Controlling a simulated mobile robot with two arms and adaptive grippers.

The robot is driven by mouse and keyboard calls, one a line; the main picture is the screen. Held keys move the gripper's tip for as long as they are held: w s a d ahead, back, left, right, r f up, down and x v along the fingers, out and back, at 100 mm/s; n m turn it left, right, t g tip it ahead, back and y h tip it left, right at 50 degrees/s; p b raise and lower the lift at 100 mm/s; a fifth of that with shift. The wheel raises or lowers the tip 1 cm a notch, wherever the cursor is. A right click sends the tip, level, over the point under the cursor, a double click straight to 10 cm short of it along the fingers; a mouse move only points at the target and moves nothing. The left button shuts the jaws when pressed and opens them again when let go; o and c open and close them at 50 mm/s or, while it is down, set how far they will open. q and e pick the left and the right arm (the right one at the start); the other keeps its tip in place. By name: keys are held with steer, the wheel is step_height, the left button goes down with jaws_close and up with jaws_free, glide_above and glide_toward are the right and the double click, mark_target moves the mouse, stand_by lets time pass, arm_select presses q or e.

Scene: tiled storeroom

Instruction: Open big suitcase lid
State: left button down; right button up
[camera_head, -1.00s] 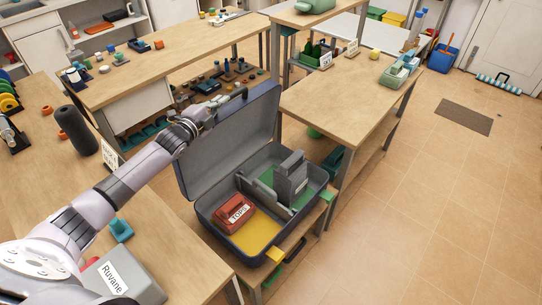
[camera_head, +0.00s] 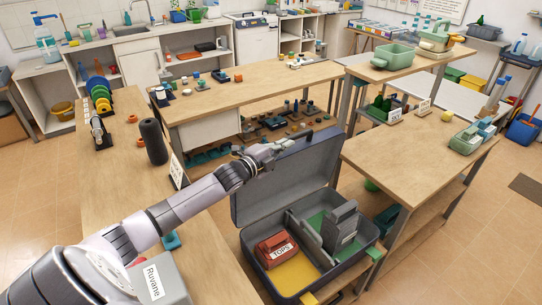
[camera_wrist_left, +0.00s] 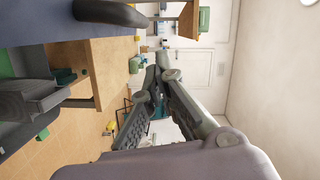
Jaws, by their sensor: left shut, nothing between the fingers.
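The big suitcase (camera_head: 345,278) stands on a low wooden surface with its grey lid (camera_head: 285,180) raised upright. A dark handle (camera_head: 293,137) shows at the lid's top edge. My left gripper (camera_head: 283,147) is at the lid's top edge beside the handle, shut and empty; I cannot tell whether it touches the lid. In the left wrist view its fingers (camera_wrist_left: 155,77) come together, with the dark handle (camera_wrist_left: 112,13) apart from them at the top. Inside the suitcase are a red box (camera_head: 277,250) labelled TOPS, a grey divider and yellow and green floor areas. My right gripper is out of view.
Wooden tables surround the suitcase: one behind (camera_head: 245,100), one at the right (camera_head: 410,160) and one at the left (camera_head: 110,190). A dark cylinder (camera_head: 153,142) stands on the left table. Open tiled floor (camera_head: 470,240) lies at the right.

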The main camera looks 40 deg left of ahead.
arm_select(q)
steer(key=s+b, duration=0.1)
steer(key=s, duration=0.5)
steer(key=shift+s+a+r, duration=0.2)
steer(key=shift+a+r, duration=0.15)
steer(key=shift+r, duration=0.05)
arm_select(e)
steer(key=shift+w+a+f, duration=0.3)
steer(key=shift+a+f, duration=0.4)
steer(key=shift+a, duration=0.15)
